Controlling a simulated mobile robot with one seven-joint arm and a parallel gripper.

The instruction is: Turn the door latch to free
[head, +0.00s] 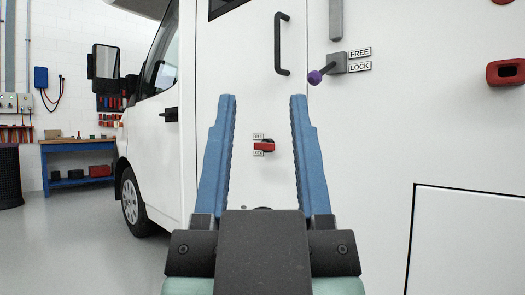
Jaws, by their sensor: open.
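The door latch (328,70) is a grey block on the white motorhome wall with a short dark lever ending in a purple knob (315,77). The lever points down and to the left. Beside the block on its right are two labels, FREE (360,52) above and LOCK (360,66) below. My gripper (263,97) is open and empty, its two blue fingers pointing up in the picture. The fingertips show below and to the left of the latch, apart from it.
A black door handle (280,44) is above the fingers. A small red knob (264,147) with labels shows between them. A red-rimmed fitting (506,72) is at the far right. A blue workbench (80,162) stands at the back left, with open floor before it.

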